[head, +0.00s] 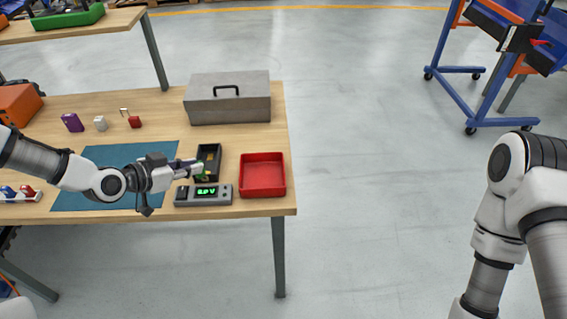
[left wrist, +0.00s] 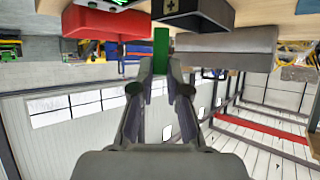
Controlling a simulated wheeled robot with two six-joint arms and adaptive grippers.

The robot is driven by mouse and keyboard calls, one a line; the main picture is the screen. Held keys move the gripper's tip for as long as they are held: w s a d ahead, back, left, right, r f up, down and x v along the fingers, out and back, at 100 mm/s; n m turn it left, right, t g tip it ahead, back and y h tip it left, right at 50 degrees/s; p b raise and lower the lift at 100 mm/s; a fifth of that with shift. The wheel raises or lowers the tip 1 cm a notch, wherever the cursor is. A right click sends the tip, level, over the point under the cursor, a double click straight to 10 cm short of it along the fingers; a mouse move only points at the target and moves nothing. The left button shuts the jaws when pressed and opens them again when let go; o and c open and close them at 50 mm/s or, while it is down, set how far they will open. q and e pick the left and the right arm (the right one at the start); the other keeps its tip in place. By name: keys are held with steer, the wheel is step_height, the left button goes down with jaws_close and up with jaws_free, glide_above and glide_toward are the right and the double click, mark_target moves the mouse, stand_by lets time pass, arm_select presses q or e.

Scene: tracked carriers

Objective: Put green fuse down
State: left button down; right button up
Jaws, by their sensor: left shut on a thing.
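The green fuse (left wrist: 160,48) stands out between the fingertips of my left gripper (left wrist: 160,78) in the left wrist view. The gripper is shut on it. In the head view my left gripper (head: 196,168) is at the near left part of a black tray (head: 216,154), just behind a grey tester (head: 223,195) with a lit green display. The fuse shows there only as a small green patch (head: 200,170). I cannot tell whether it touches the tray or the tester. My right arm stands at the right; its gripper is out of view.
A red tray (head: 262,190) lies right of the black tray on the wooden table (head: 145,103). A grey toolbox (head: 228,108) stands behind. A blue mat (head: 100,155) lies under my left arm. Purple, white and red padlock-like items stand at the back left.

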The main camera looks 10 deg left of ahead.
arm_select(q)
steer(key=shift+w+d, duration=0.35)
steer(key=shift+w, duration=0.15)
steer(key=shift+d, duration=0.3)
steer(key=d+b, duration=0.1)
steer(key=d, duration=0.1)
steer(key=shift+w+d, duration=0.15)
steer(key=shift+d, duration=0.25)
steer(key=w+d, duration=0.1)
steer(key=d, duration=0.2)
steer(key=w+d, duration=0.2)
steer(key=d, duration=0.1)
steer(key=w+d+p, duration=0.1)
steer(key=d, duration=0.2)
steer(key=shift+w+d+f, duration=0.3)
steer(key=shift+d+f, duration=0.05)
steer(key=shift+f, duration=0.05)
steer(key=f, duration=0.1)
steer(key=d+f, duration=0.1)
steer(key=f, duration=0.1)
steer(key=shift+w, duration=0.2)
steer(key=shift+a+f, duration=0.2)
steer(key=shift+f, duration=0.2)
steer(key=shift+d+f, duration=0.1)
steer(key=c, duration=1.2)
jaws_free()
steer(key=shift+o, duration=0.2)
arm_select(e)
steer(key=shift+r, duration=0.4)
